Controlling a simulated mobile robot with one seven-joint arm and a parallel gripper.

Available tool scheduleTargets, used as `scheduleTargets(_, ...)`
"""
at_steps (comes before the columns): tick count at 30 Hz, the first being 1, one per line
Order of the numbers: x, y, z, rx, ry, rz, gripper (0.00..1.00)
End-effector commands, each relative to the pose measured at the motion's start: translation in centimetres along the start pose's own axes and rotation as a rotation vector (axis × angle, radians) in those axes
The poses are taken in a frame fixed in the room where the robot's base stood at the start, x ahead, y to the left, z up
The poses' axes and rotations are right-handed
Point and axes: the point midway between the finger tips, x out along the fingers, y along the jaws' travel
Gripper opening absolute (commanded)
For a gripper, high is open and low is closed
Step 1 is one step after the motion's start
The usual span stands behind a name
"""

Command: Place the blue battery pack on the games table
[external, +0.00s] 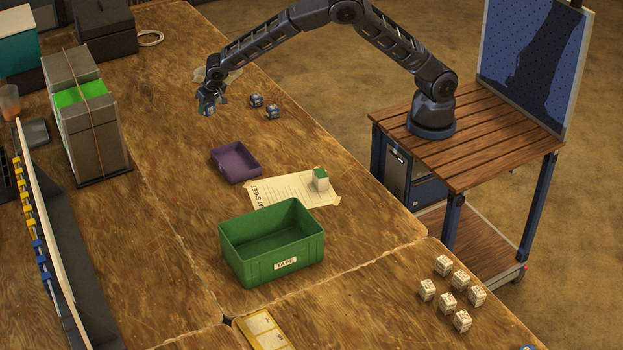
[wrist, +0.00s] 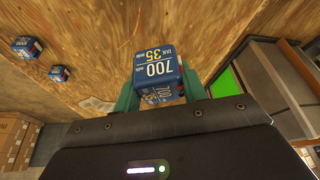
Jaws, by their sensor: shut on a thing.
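In the wrist view the pack sits between the two teal fingers (wrist: 161,92). In the external view my gripper is over the far part of the wooden tabletop, left of two other blue packs (external: 256,100) (external: 272,111). Those two also show at the left of the wrist view (wrist: 27,47) (wrist: 59,73). I cannot tell whether the held pack touches the wood. No table is visibly marked as the games table.
A purple tray (external: 257,176), a paper sheet (external: 270,192) with a small green-topped block (external: 320,179), and a green "TAPE" crate (external: 238,262) stand nearer. Several white blocks (external: 447,303) sit at front right. A tall grey stack (external: 97,145) stands left.

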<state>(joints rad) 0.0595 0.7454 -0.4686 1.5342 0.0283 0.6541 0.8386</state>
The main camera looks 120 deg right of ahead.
Motion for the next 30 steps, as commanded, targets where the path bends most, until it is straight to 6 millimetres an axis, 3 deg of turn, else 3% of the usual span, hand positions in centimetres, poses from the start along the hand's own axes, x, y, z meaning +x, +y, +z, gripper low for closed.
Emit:
scheduleTargets(1, -0.7, -1.8, 1.7, -0.029, 0.000, -0.012, 0.12)
scheduleTargets(6, -2.9, -6.8, 6.8, -0.112, 0.000, -0.047, 0.12)
scheduleTargets(15, -7.1, -14.3, 16.9, -0.258, 0.000, -0.108, 0.12)
scheduleTargets(24, -11.7, -20.1, 27.9, -0.405, 0.000, -0.169, 0.12)
scheduleTargets(30, -14.8, -22.9, 35.5, -0.502, 0.000, -0.208, 0.12)
